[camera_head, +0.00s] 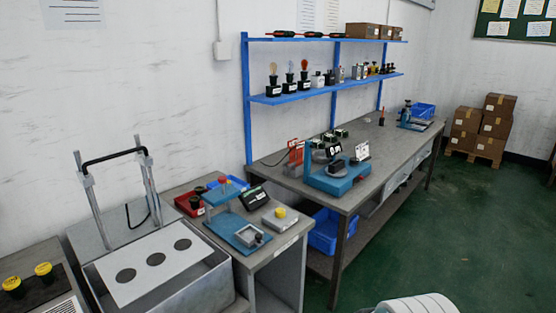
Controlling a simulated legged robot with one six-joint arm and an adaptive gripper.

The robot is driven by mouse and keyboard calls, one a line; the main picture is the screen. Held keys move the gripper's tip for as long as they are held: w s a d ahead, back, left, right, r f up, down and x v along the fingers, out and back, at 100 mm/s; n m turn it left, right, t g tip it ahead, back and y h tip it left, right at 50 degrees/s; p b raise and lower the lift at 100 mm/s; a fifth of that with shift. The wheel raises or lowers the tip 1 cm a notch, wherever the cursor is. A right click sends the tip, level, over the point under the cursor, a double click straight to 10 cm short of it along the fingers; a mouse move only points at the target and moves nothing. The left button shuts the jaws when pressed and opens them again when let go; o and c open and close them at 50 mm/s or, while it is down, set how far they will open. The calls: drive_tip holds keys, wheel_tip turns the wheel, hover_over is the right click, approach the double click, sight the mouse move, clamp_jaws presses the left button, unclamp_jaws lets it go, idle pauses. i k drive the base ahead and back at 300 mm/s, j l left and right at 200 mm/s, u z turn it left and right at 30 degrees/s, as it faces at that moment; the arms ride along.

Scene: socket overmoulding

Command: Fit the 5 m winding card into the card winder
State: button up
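I cannot pick out the 5 m winding card or the card winder for certain. A blue bench machine (338,178) with a dark body on top stands on the near end of the long grey workbench. A red upright frame (295,153) stands at the left of the machine.
The long workbench (401,147) has bare top around the blue machine. A blue shelf rack (297,97) holds small parts above it. A smaller bench at left carries a blue fixture (237,232). Boxes (466,118) stand at the far wall. The green floor (450,220) is clear.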

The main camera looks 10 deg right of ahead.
sight(336, 169)
drive_tip(key=u, duration=0.45)
drive_tip(key=i+l+u, duration=0.1)
drive_tip(key=u, duration=0.35)
drive_tip(key=l+u, duration=0.2)
drive_tip(key=u, duration=0.2)
drive_tip(key=i+l, duration=0.15)
drive_tip(key=l, duration=0.45)
drive_tip(key=i+l, duration=0.2)
drive_tip(key=l, duration=0.45)
drive_tip(key=i+l, duration=0.15)
drive_tip(key=l, duration=0.45)
drive_tip(key=i+l, duration=0.15)
drive_tip(key=l, duration=0.45)
drive_tip(key=i+l, duration=0.15)
drive_tip(key=l, duration=0.45)
drive_tip(key=i+l, duration=0.2)
drive_tip(key=l, duration=0.45)
drive_tip(key=i+l, duration=0.15)
drive_tip(key=l, duration=0.45)
drive_tip(key=i+l, duration=0.15)
drive_tip(key=l, duration=0.45)
drive_tip(key=u, duration=0.05)
